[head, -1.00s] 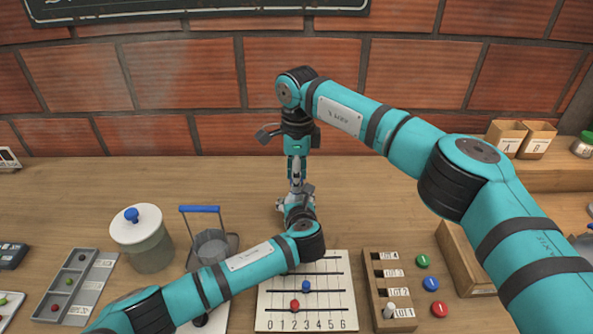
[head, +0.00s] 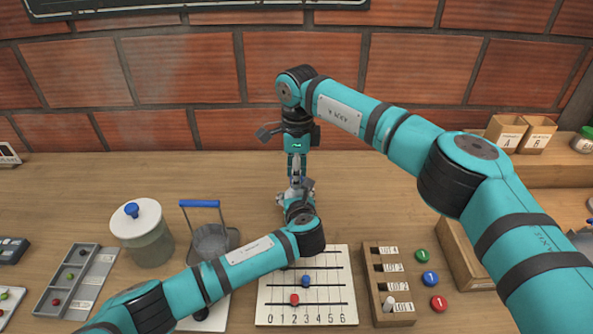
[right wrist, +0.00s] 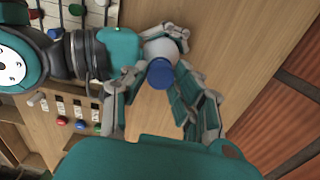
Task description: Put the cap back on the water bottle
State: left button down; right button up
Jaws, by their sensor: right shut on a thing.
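The blue cap (right wrist: 160,73) shows in the right wrist view between the fingertips of my right gripper (right wrist: 158,88), which is shut on it. The pale water bottle (right wrist: 168,46) is directly behind the cap, with the fingers of my left gripper (right wrist: 163,38) around it. Cap and bottle mouth overlap along the view, so I cannot tell whether they touch. In the head view my right gripper (head: 295,176) points down, right above my left gripper (head: 296,200). The fingers hide most of the bottle and cap there.
A numbered board (head: 265,310) and a slotted lot rack (head: 371,290) lie in front. A lidded jar (head: 147,240) and a blue-handled basket (head: 210,242) stand left. Blue, green and red discs (head: 430,279) lie right. The table behind the grippers is clear, up to a brick wall.

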jog(key=shift+f, duration=0.15)
jog(key=m, duration=0.3)
jog(key=shift+m, duration=0.3)
jog(key=m, duration=0.4)
jog(key=shift+m, duration=0.4)
jog(key=m, duration=0.4)
jog(key=shift+m, duration=0.3)
jog(key=m, duration=0.3)
jog(key=shift+w, duration=0.1)
jog(key=o, duration=0.7)
jog(key=shift+c, duration=0.2)
